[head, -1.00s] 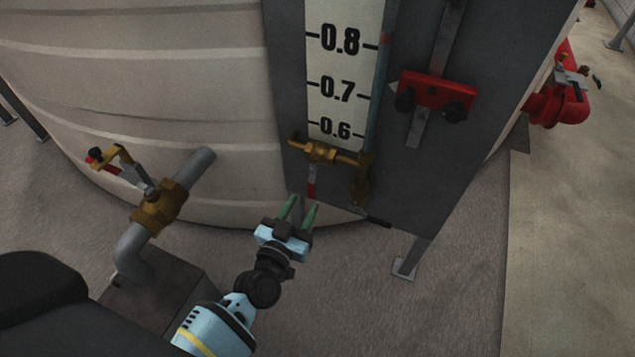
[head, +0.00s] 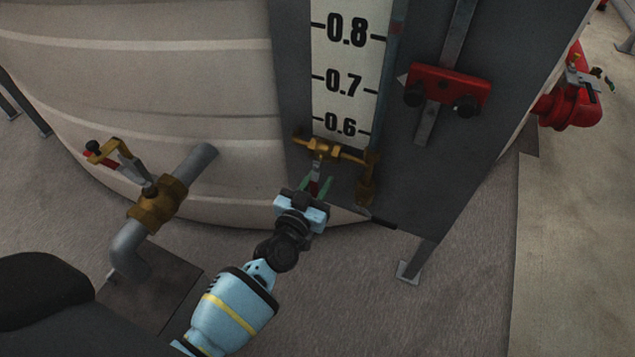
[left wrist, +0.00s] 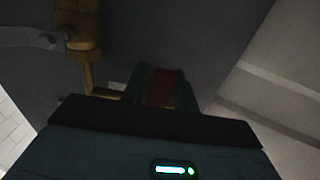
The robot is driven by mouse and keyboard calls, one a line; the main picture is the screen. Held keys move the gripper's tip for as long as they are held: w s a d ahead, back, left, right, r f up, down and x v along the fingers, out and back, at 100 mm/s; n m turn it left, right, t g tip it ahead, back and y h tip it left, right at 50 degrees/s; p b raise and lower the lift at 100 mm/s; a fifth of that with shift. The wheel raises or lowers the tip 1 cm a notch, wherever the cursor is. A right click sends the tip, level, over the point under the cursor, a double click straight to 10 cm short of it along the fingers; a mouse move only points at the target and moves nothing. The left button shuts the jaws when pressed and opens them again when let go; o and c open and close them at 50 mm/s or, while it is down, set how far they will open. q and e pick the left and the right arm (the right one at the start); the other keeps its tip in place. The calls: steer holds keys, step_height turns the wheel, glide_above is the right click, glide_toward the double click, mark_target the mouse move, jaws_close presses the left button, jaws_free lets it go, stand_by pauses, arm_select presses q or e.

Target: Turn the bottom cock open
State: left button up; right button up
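The bottom cock (head: 326,150) is a brass fitting at the foot of the level gauge, just under the 0.6 mark. Its red lever (head: 314,187) hangs down from it. My left gripper (head: 316,184) is just below the brass body, with its green fingers apart on either side of the lever. In the left wrist view the red lever (left wrist: 162,88) shows between the two fingers, and brass pipe (left wrist: 85,45) shows at upper left. Contact between the fingers and the lever cannot be made out. My right gripper is not in view.
The grey gauge panel (head: 480,110) stands behind the cock, with a red clamp (head: 447,90) higher up. The pale tank (head: 130,60) is at left. A brass valve (head: 157,203) on a grey pipe stands left of my arm. Floor at lower right is clear.

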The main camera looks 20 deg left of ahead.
arm_select(q)
steer(key=c, duration=0.5)
jaws_close()
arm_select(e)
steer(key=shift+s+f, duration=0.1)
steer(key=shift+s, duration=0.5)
